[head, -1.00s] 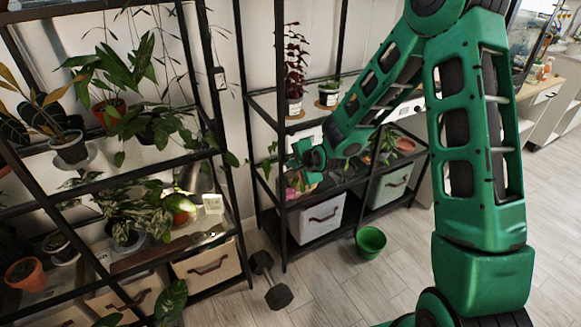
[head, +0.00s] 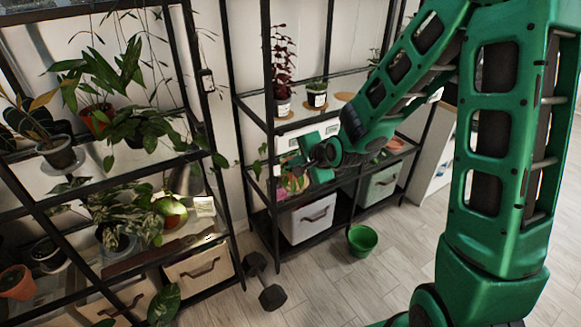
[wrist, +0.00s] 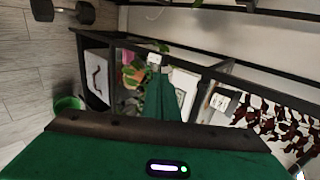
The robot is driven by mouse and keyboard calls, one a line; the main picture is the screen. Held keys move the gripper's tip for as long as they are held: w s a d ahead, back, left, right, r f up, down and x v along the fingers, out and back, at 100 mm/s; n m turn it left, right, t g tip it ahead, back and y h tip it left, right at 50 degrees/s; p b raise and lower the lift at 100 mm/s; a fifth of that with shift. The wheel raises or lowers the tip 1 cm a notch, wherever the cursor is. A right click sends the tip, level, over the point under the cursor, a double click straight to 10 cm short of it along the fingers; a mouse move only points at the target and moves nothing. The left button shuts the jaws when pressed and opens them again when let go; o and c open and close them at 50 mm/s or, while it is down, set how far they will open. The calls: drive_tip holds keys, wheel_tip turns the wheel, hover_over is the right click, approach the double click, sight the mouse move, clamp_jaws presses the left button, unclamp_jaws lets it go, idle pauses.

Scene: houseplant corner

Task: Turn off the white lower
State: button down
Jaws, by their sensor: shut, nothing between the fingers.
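A small white block (wrist: 154,58) shows just beyond the tip of my gripper in the wrist view. No switch or lamp state can be made out on it. I cannot tell whether it is the white lower thing of the task. Another small white box (head: 204,206) stands on the left rack's lower shelf, well away from my gripper. My gripper (head: 297,165) is at the middle shelf of the right rack, in front of a plant with pink and green parts. In the wrist view its green shut fingers (wrist: 160,82) point toward the white block; contact cannot be told.
The right rack's black posts and shelf edges surround my gripper. Potted plants (head: 317,95) stand on the shelf above. A white crate (head: 307,218) is below. A green bucket (head: 362,240) and a dumbbell (head: 265,280) are on the floor. The floor at right is clear.

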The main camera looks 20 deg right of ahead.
drive_tip(key=shift+s+d+r, duration=0.15)
drive_tip(key=shift+s+r, duration=0.3)
drive_tip(key=shift+r, duration=0.15)
drive_tip(key=s+d+r+n+g+h, duration=0.2)
drive_tip(key=s+d+n+g, duration=0.1)
drive_tip(key=s+d, duration=0.55)
drive_tip(key=s+d+r+n+g+h, duration=0.2)
drive_tip(key=s+d, duration=0.5)
drive_tip(key=d, duration=0.2)
drive_tip(key=s+d+r+n+g, duration=0.1)
drive_tip(key=s+r+g, duration=0.1)
drive_tip(key=s, duration=0.8)
drive_tip(key=s+d+r+n+g+y, duration=0.1)
drive_tip(key=s+d+r+n+g, duration=0.1)
drive_tip(key=s, duration=0.9)
drive_tip(key=shift+s+r+g, duration=0.15)
drive_tip(key=shift+s+g, duration=0.15)
drive_tip(key=shift+g, duration=0.1)
